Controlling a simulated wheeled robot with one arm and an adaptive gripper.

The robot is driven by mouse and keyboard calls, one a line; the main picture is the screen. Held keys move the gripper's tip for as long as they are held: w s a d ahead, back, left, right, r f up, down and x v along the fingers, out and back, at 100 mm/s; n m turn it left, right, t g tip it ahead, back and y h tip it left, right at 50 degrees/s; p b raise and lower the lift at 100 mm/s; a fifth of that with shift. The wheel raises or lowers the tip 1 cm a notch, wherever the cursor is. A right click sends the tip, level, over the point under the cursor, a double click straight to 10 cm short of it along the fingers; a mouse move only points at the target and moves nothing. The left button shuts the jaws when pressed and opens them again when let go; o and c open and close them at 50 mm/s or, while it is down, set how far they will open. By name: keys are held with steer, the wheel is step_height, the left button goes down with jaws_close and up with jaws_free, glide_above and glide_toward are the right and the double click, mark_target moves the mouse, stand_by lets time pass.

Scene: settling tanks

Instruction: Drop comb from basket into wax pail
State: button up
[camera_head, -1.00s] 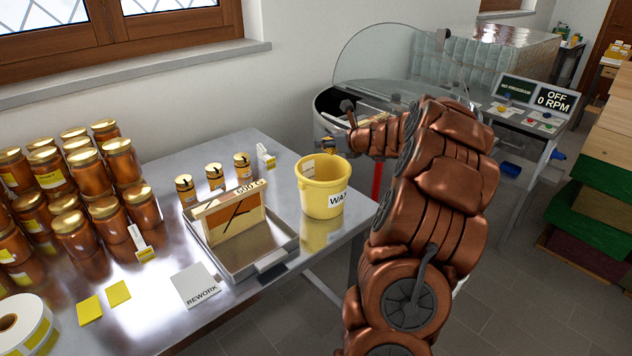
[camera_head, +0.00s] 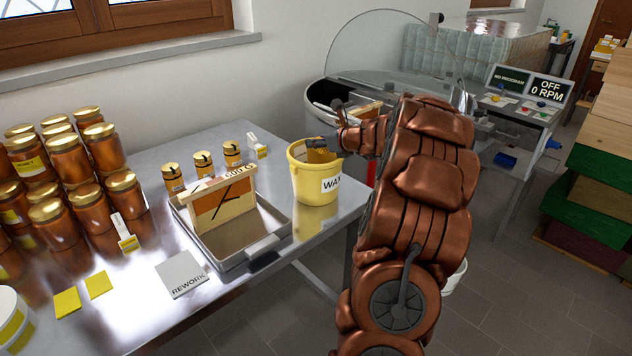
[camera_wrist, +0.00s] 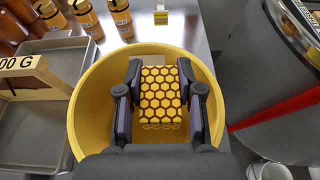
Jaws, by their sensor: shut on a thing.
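The wax pail (camera_head: 318,180) is yellow, with a label reading WAX, and stands near the right edge of the metal table. My gripper (camera_head: 318,146) is over its mouth. In the wrist view my gripper (camera_wrist: 162,90) is shut on the comb (camera_wrist: 162,97), a yellow block with a brown honeycomb pattern. The comb lies within the outline of the round pail rim (camera_wrist: 80,100); I cannot tell how deep it sits. In the head view the comb is mostly hidden by the gripper and pail. I cannot make out the basket for certain.
A metal tray (camera_head: 272,243) holding a wooden frame (camera_head: 224,200) stands left of the pail. Several small jars (camera_head: 203,163) stand behind it. A steel drum with a clear lid (camera_head: 385,50) stands behind the pail. A REWORK card (camera_head: 182,274) lies in front.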

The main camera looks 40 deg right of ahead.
steer(key=o, duration=1.2)
steer(key=v, duration=1.2)
steer(key=shift+a, duration=0.1)
